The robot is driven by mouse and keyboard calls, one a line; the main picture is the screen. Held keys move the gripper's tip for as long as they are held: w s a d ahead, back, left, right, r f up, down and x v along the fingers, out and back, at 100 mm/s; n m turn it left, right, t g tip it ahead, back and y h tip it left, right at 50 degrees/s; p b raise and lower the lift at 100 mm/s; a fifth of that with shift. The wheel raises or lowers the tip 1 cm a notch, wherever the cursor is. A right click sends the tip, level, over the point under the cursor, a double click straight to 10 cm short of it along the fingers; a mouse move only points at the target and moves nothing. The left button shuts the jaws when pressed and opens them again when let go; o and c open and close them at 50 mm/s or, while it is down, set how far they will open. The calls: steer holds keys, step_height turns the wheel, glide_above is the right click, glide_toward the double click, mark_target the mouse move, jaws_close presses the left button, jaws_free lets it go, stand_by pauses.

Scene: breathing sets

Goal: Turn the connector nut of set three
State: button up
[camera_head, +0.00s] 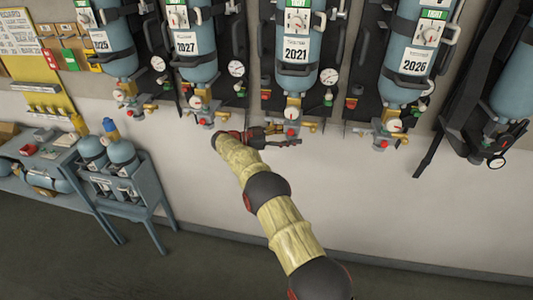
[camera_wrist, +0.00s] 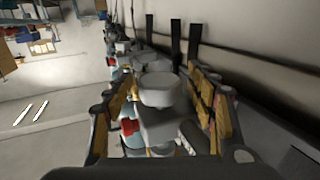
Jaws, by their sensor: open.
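Set three is the third hung set from the left, a blue cylinder (camera_head: 296,50) labelled 2021 with its valve and gauge (camera_head: 291,113) at the bottom. My gripper (camera_head: 298,135) is just under that valve, its fingers pointing right. In the wrist view my gripper (camera_wrist: 158,82) is open, with yellow-padded fingers on either side of a grey round-topped valve part (camera_wrist: 160,90). A red knob (camera_wrist: 130,127) shows by the left finger. Finger contact cannot be told. The connector nut cannot be picked out clearly; brass fittings show around the valve.
Neighbouring sets hang close on both sides, labelled 2027 (camera_head: 186,44) and 2026 (camera_head: 415,60). A blue stand with cylinders (camera_head: 123,157) and a bench are at the left.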

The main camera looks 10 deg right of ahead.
steer(key=shift+n+t, duration=0.4)
steer(key=shift+t, duration=0.2)
